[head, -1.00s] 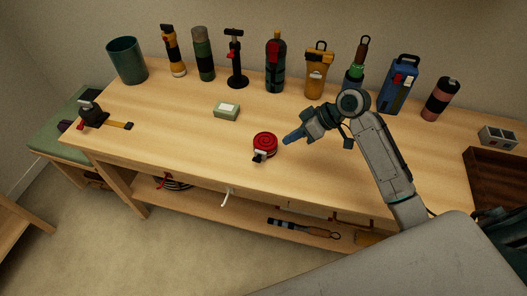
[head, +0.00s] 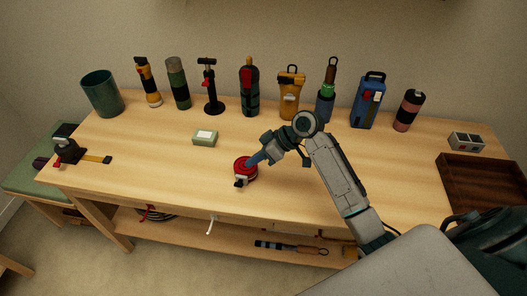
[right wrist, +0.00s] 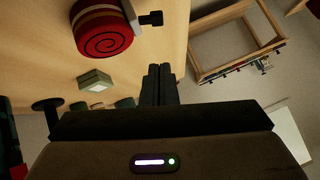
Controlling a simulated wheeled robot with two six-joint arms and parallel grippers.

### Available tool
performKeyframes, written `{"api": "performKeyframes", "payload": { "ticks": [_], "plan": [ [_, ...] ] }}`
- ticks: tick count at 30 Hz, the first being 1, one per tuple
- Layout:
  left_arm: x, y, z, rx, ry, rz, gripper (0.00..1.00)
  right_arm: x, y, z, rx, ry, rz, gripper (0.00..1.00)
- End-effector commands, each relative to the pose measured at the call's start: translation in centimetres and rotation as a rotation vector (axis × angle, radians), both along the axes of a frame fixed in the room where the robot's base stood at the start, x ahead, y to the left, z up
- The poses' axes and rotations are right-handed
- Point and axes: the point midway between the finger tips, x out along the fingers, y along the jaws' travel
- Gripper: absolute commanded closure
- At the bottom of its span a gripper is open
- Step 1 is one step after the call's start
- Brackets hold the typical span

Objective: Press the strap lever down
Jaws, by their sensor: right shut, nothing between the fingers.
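A red coiled strap (head: 245,165) lies on the workbench near its front edge. A small dark and light buckle piece, seemingly the lever, (head: 240,183) sits on its front side. In the right wrist view the coil (right wrist: 103,38) shows its spiral face, with a black knob-like part (right wrist: 151,18) sticking out beside it. My right gripper (head: 254,161) is shut and empty, its tips over or beside the coil's right side in the head view; contact cannot be told. The closed fingers (right wrist: 158,85) appear apart from the coil in the wrist view. My left gripper is not in view.
A small green box (head: 205,138) lies behind the coil. Several bottles and tools stand along the back, including a green cup (head: 101,93). A black and yellow tool (head: 72,152) is at the left, a brown tray (head: 484,183) at the right. The bench front between is clear.

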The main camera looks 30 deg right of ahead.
Motion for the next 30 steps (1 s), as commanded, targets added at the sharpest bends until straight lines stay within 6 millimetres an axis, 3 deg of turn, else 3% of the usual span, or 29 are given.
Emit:
{"api": "performKeyframes", "payload": {
  "ticks": [6, 15, 30],
  "plan": [
    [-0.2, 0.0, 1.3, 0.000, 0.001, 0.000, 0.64, 1.0, 3.1, -2.8, 0.003, 0.004, 0.001, 1.00],
    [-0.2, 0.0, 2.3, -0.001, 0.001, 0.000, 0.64, 0.1, 3.5, -6.1, -0.002, 0.001, 0.000, 1.00],
    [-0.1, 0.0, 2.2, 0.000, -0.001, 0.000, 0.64, 0.0, 3.6, -6.5, -0.007, -0.006, 0.000, 1.00]
  ]
}}
